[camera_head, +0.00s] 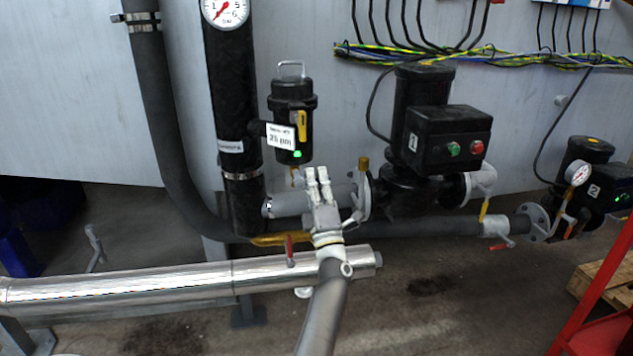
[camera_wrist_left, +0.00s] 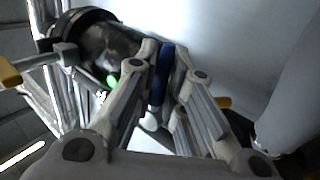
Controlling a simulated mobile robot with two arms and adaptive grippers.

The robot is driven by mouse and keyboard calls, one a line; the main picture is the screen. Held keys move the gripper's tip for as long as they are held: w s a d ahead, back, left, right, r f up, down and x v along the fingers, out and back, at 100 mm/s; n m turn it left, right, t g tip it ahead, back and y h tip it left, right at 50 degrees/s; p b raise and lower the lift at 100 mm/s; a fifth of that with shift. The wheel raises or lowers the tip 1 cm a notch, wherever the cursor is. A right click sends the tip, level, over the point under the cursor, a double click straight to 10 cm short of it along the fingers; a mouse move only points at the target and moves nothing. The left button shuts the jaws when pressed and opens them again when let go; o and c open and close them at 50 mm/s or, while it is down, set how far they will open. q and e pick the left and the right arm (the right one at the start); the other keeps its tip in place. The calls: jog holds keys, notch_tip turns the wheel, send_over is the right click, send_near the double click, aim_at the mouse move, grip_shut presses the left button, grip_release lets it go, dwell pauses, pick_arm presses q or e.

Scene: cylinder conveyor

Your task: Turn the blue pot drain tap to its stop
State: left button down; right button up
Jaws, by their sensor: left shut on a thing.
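The black pot (camera_head: 292,100) hangs on the wall piping, with a silver bail on top and a white label. A brass fitting (camera_head: 295,176) shows below it. My left gripper (camera_head: 317,174) is just right of and below the pot's bottom end. In the left wrist view, the blue tap handle (camera_wrist_left: 167,72) lies between the fingers of my left gripper (camera_wrist_left: 166,52), which is shut on it. The black pot (camera_wrist_left: 108,48) lies left of the fingers there. The blue handle is hidden in the head view. My right gripper is in neither view.
A pump (camera_head: 420,130) with a black switch box stands right of my gripper. A shiny clad pipe (camera_head: 150,285) crosses below, near a red-handled valve (camera_head: 290,250). A yellow handle (camera_head: 302,126) is on the pot's front. A red frame (camera_head: 590,310) stands at lower right.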

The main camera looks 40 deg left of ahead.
pick_arm(q)
jog(key=c, duration=1.5)
grip_release()
jog(key=v, duration=0.7)
jog(key=shift+s, duration=0.2)
jog(key=shift+d+f, duration=0.1)
jog(key=shift+d, duration=0.05)
